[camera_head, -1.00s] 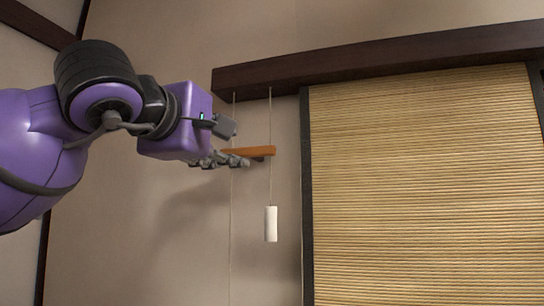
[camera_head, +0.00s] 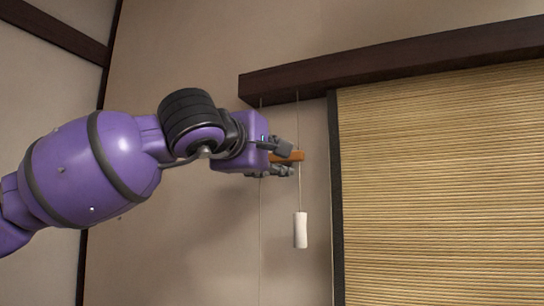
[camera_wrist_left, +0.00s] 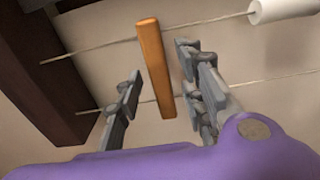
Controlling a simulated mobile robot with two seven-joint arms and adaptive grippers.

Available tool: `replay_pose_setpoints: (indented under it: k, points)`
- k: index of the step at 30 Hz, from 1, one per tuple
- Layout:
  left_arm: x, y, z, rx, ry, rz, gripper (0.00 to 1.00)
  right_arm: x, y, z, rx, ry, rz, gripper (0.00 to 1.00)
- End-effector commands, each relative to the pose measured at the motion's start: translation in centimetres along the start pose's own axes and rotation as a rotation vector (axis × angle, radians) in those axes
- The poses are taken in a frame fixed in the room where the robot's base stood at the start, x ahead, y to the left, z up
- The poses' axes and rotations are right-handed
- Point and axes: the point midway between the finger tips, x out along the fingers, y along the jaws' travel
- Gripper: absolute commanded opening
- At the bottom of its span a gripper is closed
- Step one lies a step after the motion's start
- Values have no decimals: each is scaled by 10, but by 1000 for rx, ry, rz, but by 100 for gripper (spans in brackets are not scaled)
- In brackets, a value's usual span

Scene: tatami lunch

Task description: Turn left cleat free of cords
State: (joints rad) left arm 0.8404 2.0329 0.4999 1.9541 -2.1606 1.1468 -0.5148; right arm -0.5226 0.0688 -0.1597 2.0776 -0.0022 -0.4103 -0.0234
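The left cleat, an orange-brown wooden bar (camera_head: 293,156), is on the wall under the dark beam. In the left wrist view the cleat (camera_wrist_left: 154,62) lies between the two fingers of my left gripper (camera_wrist_left: 158,78). The fingers are apart, with a gap on each side, and the cleat's far end reaches past them. In the head view my left gripper (camera_head: 286,160) covers most of the cleat. Two thin cords pass by the cleat; one cord (camera_head: 299,190) ends in a white cylindrical pull (camera_head: 300,230). Whether a cord is wrapped on the cleat cannot be told. My right gripper is out of view.
A dark wooden beam (camera_head: 400,58) runs above. A bamboo blind (camera_head: 440,180) in a dark frame hangs to the right. The second cord (camera_head: 261,230) hangs close to the wall. The beige wall (camera_head: 180,250) below my arm is clear.

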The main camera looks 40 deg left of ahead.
Motion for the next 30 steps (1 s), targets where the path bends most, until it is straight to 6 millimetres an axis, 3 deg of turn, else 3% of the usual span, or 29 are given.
replay_pose_setpoints:
  k: [2,10,22,30]
  points:
    - [0,0,0,0,0,0,33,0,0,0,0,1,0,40]
    - [0,0,0,0,-1,0,0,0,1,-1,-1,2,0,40]
    - [0,-2,1,-53,-1,0,0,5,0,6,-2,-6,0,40]
    - [1,-4,0,-234,0,0,0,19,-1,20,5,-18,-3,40]
